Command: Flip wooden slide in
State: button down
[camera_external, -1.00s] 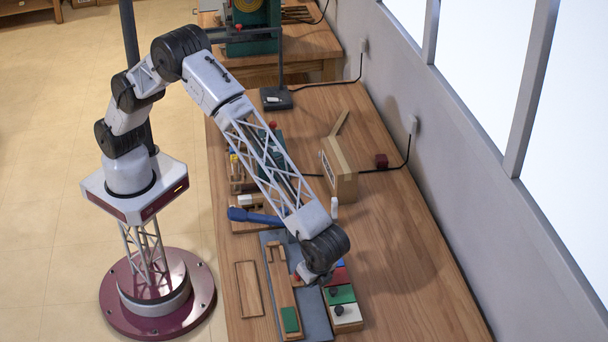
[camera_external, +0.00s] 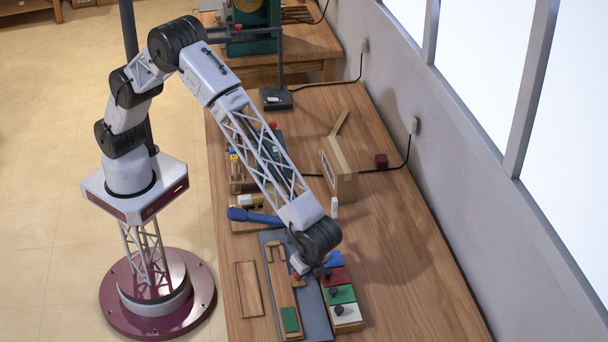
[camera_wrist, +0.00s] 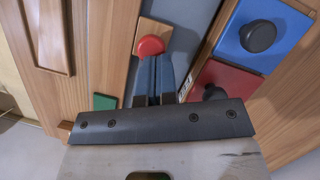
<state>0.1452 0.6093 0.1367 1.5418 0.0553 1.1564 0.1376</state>
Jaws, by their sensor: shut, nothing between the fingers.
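A wooden tab with a round red knob (camera_wrist: 150,46) sits over the grey board (camera_wrist: 187,40) in the wrist view, beside a long wooden bar (camera_wrist: 111,45). In the external view the long bar (camera_external: 281,285) lies on the grey board and has a green patch (camera_external: 290,319) at its near end. My gripper (camera_wrist: 153,72) is shut and empty, its fingertips close to the red knob. I cannot tell whether they touch it. In the external view my wrist hides part of the tab.
Blue (camera_wrist: 259,38), red (camera_wrist: 226,84), green (camera_external: 340,294) and white (camera_external: 345,314) blocks with dark knobs stand right of the board. A flat wooden frame (camera_external: 249,289) lies to its left. A blue-handled tool (camera_external: 252,216) lies beyond.

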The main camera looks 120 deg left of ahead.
jog(key=shift+s+a+f, duration=0.15)
jog(key=shift+s+a, duration=2.05)
jog(key=shift+s, duration=0.05)
jog(key=shift+w+d, duration=0.2)
jog(key=shift+w, duration=0.3)
jog(key=w, duration=0.2)
jog(key=w+d+r, duration=0.1)
jog(key=a+v, duration=0.1)
jog(key=v, duration=0.9)
jog(key=shift+d, duration=0.4)
jog(key=shift+s+r, duration=0.15)
